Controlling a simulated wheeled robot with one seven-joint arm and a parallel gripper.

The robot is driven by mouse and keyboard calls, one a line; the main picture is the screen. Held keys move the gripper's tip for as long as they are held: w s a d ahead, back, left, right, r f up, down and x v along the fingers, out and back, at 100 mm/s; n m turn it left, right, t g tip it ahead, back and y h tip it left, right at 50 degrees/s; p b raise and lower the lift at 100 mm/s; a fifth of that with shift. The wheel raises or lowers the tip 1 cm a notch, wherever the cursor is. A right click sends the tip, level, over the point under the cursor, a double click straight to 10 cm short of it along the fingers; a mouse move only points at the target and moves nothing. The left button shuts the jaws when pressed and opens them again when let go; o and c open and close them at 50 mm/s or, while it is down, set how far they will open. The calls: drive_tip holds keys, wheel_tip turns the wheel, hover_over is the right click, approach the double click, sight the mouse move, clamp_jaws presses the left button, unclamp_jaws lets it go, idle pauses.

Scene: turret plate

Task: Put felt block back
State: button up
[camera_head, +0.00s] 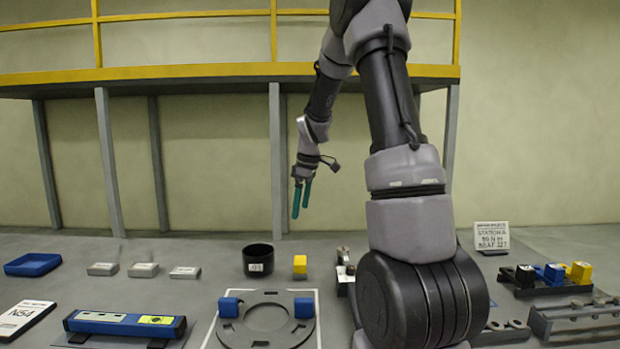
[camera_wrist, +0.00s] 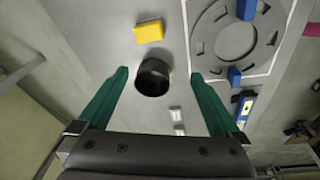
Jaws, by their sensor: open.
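My gripper (camera_head: 302,198) hangs in the air at the back of the table, teal fingers apart and empty. In the wrist view its fingers (camera_wrist: 160,73) frame a black cup (camera_wrist: 153,82), well below them. The cup (camera_head: 257,262) stands upright with a white label. A yellow block (camera_head: 300,267) sits right of the cup; it also shows in the wrist view (camera_wrist: 149,31). Two blue blocks (camera_head: 229,307) (camera_head: 304,308) sit on opposite sides of the grey turret plate (camera_head: 265,324). I cannot tell which block is felt.
At right, a rack (camera_head: 545,290) holds black, blue and yellow-topped pieces, beside a small sign (camera_head: 492,236). A blue level (camera_head: 125,325), a blue tray (camera_head: 33,264) and several grey labelled pieces (camera_head: 143,269) lie at left. A yellow railing (camera_head: 180,72) spans the back.

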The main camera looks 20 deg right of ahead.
drive_tip(key=s+a+r+m+t, duration=0.1)
drive_tip(key=s+a+r+m, duration=0.2)
drive_tip(key=s+r, duration=0.4)
drive_tip(key=s+a+r+m+t, duration=0.2)
drive_tip(key=s+r+m, duration=0.2)
drive_tip(key=s+r, duration=0.2)
drive_tip(key=s+a+r+m+t, duration=0.1)
drive_tip(key=s+a+r+m, duration=0.1)
drive_tip(key=s, duration=0.5)
drive_tip(key=s+a+r+m+t, duration=0.1)
drive_tip(key=s+m, duration=0.4)
drive_tip(key=s, duration=0.3)
drive_tip(key=shift+a+r+y, duration=0.35)
drive_tip(key=shift+a+y, duration=0.05)
